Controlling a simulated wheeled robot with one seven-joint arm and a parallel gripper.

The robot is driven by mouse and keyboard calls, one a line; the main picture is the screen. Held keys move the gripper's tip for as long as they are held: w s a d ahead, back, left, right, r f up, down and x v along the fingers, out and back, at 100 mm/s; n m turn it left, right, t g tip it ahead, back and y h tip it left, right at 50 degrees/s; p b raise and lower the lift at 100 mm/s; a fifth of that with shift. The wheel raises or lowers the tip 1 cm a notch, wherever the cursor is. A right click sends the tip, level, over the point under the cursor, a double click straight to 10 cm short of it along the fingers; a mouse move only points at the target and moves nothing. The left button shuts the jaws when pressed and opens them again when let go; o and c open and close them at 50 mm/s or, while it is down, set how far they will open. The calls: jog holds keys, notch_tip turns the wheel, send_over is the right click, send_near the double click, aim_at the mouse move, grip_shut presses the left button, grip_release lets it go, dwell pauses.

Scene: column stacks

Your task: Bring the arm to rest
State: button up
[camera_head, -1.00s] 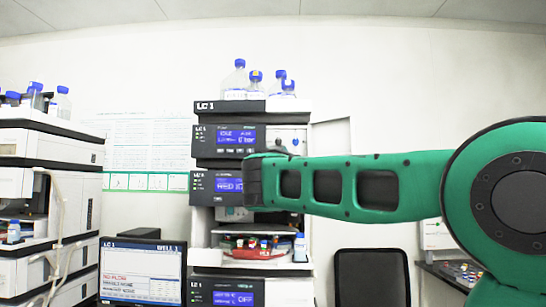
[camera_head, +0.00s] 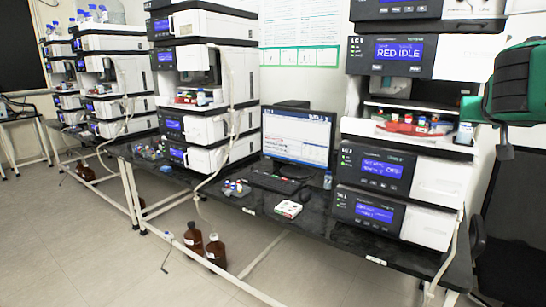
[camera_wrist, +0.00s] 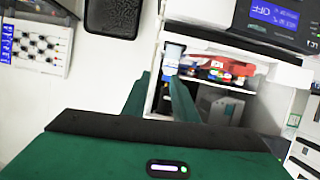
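My gripper (camera_wrist: 160,88) shows in the wrist view as two green fingers with a gap between them. It is open, and nothing is held in the gap. Beyond the fingertips are the open bay of an LC stack (camera_wrist: 225,92), with a red tray (camera_wrist: 205,66) of small vials, and a small blue-and-white bottle (camera_wrist: 171,58). In the head view only a green part of my arm (camera_head: 515,85) shows at the right edge, beside the LC 1 stack (camera_head: 440,190).
More stacks stand at the left. Brown bottles (camera_head: 215,250) stand on the floor under the bench. The floor in front (camera_head: 90,250) is clear.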

jog(key=s+a+f+g+y, duration=0.2)
jog(key=s+f+g+y, duration=0.15)
jog(key=s+f, duration=0.8)
jog(key=s+a+f+g+y, duration=0.25)
jog(key=s+f+g, duration=0.25)
jog(key=s+f, duration=0.7)
jog(key=s+a+f+g+y, duration=0.2)
jog(key=s+a+f, duration=0.4)
jog(key=s, duration=0.3)
jog(key=shift+f+g+y, duration=0.15)
jog(key=shift+g+y, duration=0.15)
jog(key=shift+g, duration=0.15)
